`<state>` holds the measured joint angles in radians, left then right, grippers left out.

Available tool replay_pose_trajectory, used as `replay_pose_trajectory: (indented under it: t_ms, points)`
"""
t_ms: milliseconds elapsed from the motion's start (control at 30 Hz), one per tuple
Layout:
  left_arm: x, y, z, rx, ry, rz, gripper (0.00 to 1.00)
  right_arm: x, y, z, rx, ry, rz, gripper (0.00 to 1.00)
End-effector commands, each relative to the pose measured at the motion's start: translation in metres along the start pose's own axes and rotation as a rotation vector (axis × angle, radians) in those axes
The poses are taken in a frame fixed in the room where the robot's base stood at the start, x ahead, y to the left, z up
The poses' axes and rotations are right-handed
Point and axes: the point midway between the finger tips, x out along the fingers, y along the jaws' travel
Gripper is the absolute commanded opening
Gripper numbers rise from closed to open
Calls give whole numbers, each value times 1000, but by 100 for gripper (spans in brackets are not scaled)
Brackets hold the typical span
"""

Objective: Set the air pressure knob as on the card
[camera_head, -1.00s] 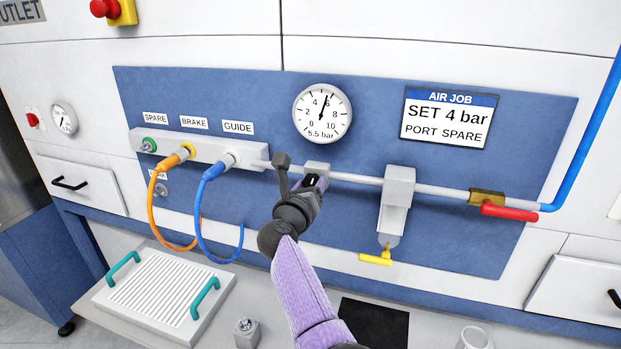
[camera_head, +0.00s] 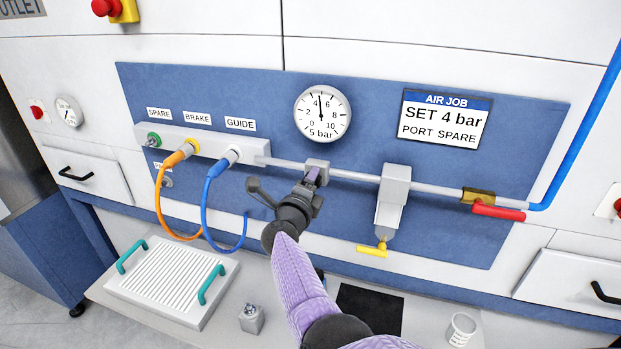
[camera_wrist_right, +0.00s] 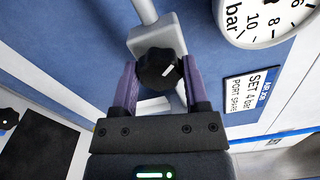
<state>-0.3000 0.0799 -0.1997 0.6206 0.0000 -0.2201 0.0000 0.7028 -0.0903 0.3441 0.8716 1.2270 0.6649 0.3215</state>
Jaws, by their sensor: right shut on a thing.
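The card (camera_head: 445,119) on the blue panel reads "AIR JOB, SET 4 bar, PORT SPARE". My right gripper (camera_head: 312,180) reaches up to the regulator (camera_head: 318,164) on the pipe below the gauge. In the right wrist view, the purple fingers of my right gripper (camera_wrist_right: 160,88) are shut on the black air pressure knob (camera_wrist_right: 160,68), which has a white mark. The knob is hidden behind my gripper in the head view. My left gripper is not in view.
An orange hose (camera_head: 160,200) and a blue hose (camera_head: 204,205) hang from the manifold (camera_head: 212,144); its green spare port (camera_head: 153,140) has no hose. Right of the regulator are a filter with a yellow tap (camera_head: 372,250) and a red valve lever (camera_head: 498,212). A ribbed tray (camera_head: 172,280) lies below.

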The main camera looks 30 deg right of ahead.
Motion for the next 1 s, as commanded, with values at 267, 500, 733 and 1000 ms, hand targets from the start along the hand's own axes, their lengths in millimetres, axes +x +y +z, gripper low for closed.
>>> replay_pose_trajectory:
  t_ms: [267,500,733,1000]
  points:
    - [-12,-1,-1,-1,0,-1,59,0,0,1,-259,-1,4,0]
    - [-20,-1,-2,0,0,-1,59,-1,1,0,-484,-1,4,0]
    - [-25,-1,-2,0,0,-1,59,0,1,0,-672,-2,4,0]
    - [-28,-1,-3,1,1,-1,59,-1,2,0,-831,-3,4,0]
